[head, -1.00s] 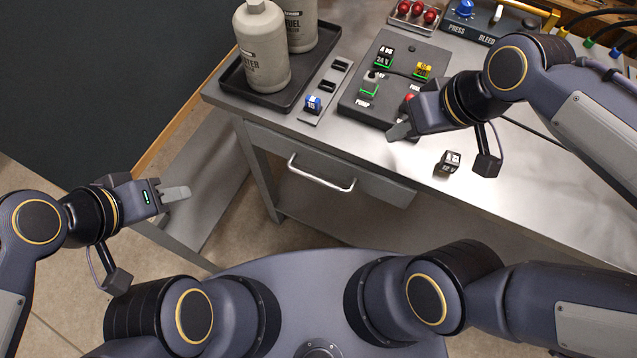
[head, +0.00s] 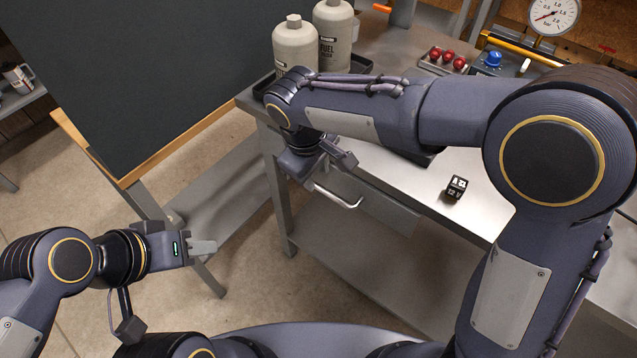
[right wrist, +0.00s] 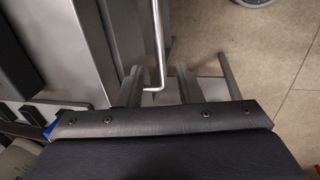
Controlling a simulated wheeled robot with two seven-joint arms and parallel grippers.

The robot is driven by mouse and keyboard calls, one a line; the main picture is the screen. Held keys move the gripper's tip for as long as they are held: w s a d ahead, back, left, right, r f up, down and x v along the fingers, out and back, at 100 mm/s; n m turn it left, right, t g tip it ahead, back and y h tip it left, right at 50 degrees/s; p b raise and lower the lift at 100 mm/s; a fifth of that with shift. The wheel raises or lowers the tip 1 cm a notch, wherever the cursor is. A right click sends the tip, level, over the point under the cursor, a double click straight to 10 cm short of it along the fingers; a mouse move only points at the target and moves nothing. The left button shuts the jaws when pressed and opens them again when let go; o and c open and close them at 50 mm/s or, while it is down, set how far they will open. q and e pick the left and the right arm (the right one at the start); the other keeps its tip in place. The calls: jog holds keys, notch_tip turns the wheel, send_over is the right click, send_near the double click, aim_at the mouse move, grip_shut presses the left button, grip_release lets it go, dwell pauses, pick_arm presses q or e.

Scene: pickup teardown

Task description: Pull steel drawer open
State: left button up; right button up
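The steel drawer (head: 375,203) sits under the bench top and looks closed. Its bar handle (head: 343,200) shows partly below my right gripper (head: 332,172); the handle's far end is hidden. In the right wrist view, the handle (right wrist: 158,45) runs down between the two spread fingers of my right gripper (right wrist: 158,77), with its bent end near them. The fingers are open and not closed on the bar; I cannot tell whether they touch it. My left gripper (head: 203,250) hangs empty at the left, away from the drawer; its finger gap is unclear.
A lower shelf (head: 350,250) lies beneath. A dark board (head: 140,70) stands at left. Floor in front is clear.

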aim_at(319, 187)
jog(key=shift+w+d+f, duration=0.15)
jog(key=shift+f, duration=0.8)
jog(key=shift+w+d+f, duration=0.1)
jog(key=shift+w+f, duration=0.05)
jog(key=shift+f, duration=0.75)
grip_shut()
